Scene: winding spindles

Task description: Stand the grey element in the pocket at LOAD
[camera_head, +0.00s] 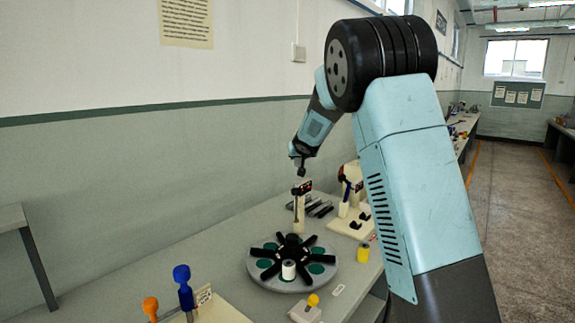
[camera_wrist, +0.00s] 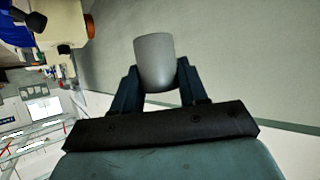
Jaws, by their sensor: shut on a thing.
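My gripper (camera_wrist: 157,80) is shut on the grey element (camera_wrist: 154,56), a smooth, slightly tapering grey cylinder that stands out beyond the two dark fingers in the wrist view. In the head view my gripper (camera_head: 301,168) hangs above the bench, over or near a cream post with a dark top; the element cannot be made out there. The round grey turntable (camera_head: 258,281) has black radial arms and green round pockets. A white cylinder (camera_head: 289,270) stands at its near side. No LOAD lettering is legible, so I cannot tell which pocket it marks.
The cream post (camera_head: 299,212) stands behind the turntable. A yellow cylinder (camera_head: 362,253) is at its right, and a block with a yellow knob (camera_head: 313,300) in front. Blue (camera_head: 184,287) and orange (camera_head: 151,307) levers stand at front left. The bench's left part is clear.

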